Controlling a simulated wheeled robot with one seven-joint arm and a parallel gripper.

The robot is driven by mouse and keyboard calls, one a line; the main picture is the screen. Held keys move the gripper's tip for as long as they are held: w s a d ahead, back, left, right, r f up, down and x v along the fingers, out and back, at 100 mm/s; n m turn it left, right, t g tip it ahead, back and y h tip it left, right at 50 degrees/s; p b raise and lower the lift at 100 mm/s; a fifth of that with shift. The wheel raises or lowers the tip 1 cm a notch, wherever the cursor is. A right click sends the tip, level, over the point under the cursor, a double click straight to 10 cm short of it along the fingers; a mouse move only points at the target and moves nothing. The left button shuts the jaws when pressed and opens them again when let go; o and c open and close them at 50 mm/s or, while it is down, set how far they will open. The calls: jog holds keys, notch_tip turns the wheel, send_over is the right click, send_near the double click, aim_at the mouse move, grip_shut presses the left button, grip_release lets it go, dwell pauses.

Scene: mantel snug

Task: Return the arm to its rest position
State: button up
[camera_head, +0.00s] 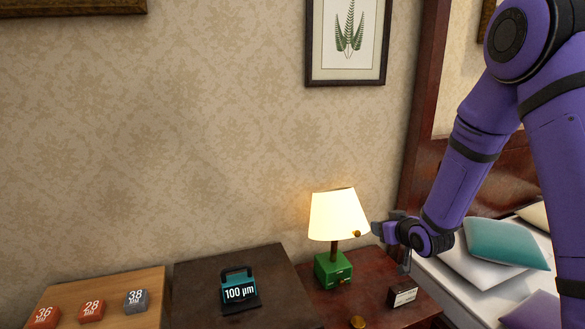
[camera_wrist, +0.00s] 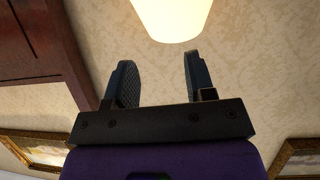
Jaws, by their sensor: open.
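My purple arm reaches in from the right in the head view. My gripper (camera_head: 385,230) is just right of the lit lamp (camera_head: 338,214), near its cream shade. In the wrist view my gripper (camera_wrist: 160,82) shows two dark fingers standing well apart with nothing between them. The lampshade (camera_wrist: 172,14) shows beyond the fingertips there. The head view does not show clearly whether the gripper touches the lamp.
The lamp's green base (camera_head: 333,270) stands on a dark wooden table with a small dark box (camera_head: 402,294) and a brass knob (camera_head: 357,322). A teal device (camera_head: 238,290) reads "100 µm". Numbered blocks (camera_head: 92,311) sit at left. Pillows (camera_head: 507,243) lie at right.

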jog(key=s+d+r+m+g+h, duration=0.1)
jog(key=s+d+r+g+h, duration=0.1)
jog(key=s+r, duration=0.6)
jog(key=s+d+r+m+g+h, duration=0.1)
jog(key=s+r, duration=0.4)
jog(key=r, duration=0.5)
jog(key=s+r+g, duration=0.2)
jog(key=s+r, duration=0.1)
jog(key=s, duration=0.9)
jog(key=s+r+m+g, duration=0.1)
jog(key=s+r, duration=0.3)
jog(key=s, duration=0.9)
jog(key=shift+a+g, duration=0.25)
jog(key=shift+g, duration=0.45)
